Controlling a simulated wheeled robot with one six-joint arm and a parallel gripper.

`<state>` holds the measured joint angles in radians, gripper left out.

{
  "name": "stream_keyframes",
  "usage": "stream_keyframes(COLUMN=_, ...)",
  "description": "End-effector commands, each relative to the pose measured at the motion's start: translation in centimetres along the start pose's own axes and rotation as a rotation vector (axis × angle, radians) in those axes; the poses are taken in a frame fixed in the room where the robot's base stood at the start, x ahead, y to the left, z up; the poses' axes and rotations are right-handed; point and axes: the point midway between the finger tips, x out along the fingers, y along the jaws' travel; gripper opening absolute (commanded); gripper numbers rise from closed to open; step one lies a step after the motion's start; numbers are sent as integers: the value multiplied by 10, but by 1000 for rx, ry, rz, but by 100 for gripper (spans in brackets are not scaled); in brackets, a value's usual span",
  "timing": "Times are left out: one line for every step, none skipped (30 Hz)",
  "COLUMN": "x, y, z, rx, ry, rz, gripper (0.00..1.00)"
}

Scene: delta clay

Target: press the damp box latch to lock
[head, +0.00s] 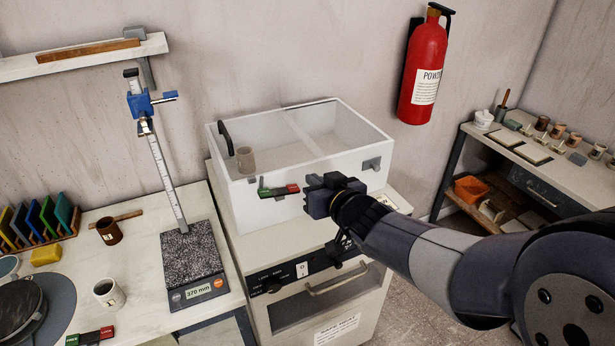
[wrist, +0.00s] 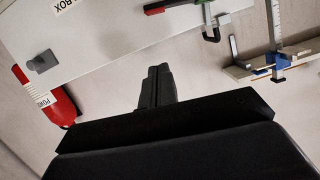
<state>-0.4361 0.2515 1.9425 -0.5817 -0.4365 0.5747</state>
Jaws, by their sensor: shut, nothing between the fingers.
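The damp box (head: 250,205) is a white box with a clear-looking lid, standing on a white cabinet. Its latch (head: 278,190), a bar with a green left part and a red right part, is on the front face. The latch also shows at the top edge of the wrist view (wrist: 174,5), partly cut off. My gripper (head: 307,184) is just right of the red end in the head view; whether it touches the latch cannot be told. In the wrist view my gripper's fingers (wrist: 158,70) are together and empty, apart from the latch in the picture.
A black handle (head: 225,137) is at the box's left end. A digital stand (head: 194,262) with a tall scale is left of the cabinet. A fire extinguisher (head: 423,72) hangs on the wall.

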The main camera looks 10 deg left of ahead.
Motion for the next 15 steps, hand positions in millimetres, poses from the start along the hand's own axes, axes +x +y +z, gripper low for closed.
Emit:
stream_keyframes(x=-9, y=0, z=-1, rx=-2, ry=3, rz=1, gripper=0)
stream_keyframes(x=-13, y=0, z=0, rx=-2, ry=2, rz=1, gripper=0)
stream_keyframes(x=-18, y=0, z=-1, rx=-1, ry=2, rz=1, gripper=0)
stream_keyframes(x=-22, y=0, z=-1, rx=-1, ry=2, rz=0, gripper=0)
stream_keyframes(x=-25, y=0, z=-1, rx=-2, ry=1, rz=0, gripper=0)
stream_keyframes(x=-28, y=1, z=-1, rx=-1, ry=1, rz=0, gripper=0)
stream_keyframes(x=-30, y=1, z=-1, rx=-1, ry=2, rz=0, gripper=0)
stream_keyframes(x=-32, y=1, z=-1, rx=0, ry=2, rz=0, gripper=0)
stream_keyframes(x=-34, y=1, z=0, rx=0, ry=1, rz=0, gripper=0)
stream_keyframes(x=-36, y=1, z=0, rx=-1, ry=0, rz=0, gripper=0)
stream_keyframes(x=-36, y=1, z=0, rx=-1, ry=0, rz=0, gripper=0)
stream_keyframes(x=-37, y=1, z=0, rx=-1, ry=0, rz=0, gripper=0)
stream_keyframes(x=-38, y=1, z=0, rx=-1, ry=0, rz=0, gripper=0)
stream_keyframes(x=-38, y=1, z=0, rx=-1, ry=0, rz=0, gripper=0)
stream_keyframes(x=-38, y=1, z=0, rx=-1, ry=0, rz=0, gripper=0)
